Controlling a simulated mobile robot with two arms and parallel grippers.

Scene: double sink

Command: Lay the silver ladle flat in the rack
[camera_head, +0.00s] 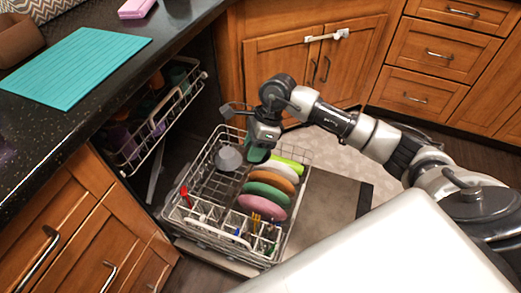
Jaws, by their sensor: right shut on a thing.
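My right gripper (262,138) is over the far part of the pulled-out lower dishwasher rack (201,240), pointing down. It is shut on a silver-grey piece that sticks out to its left, which looks like the silver ladle (230,108). The ladle is above the rack's far edge. The fingertips and most of the handle are hard to make out. My left gripper is not in view.
The rack holds a grey bowl (229,158), several coloured plates including a pink plate (262,207), and cutlery including a red utensil (186,196) at the front. The loaded upper rack (155,135) is at left. A teal mat (75,66) lies on the counter.

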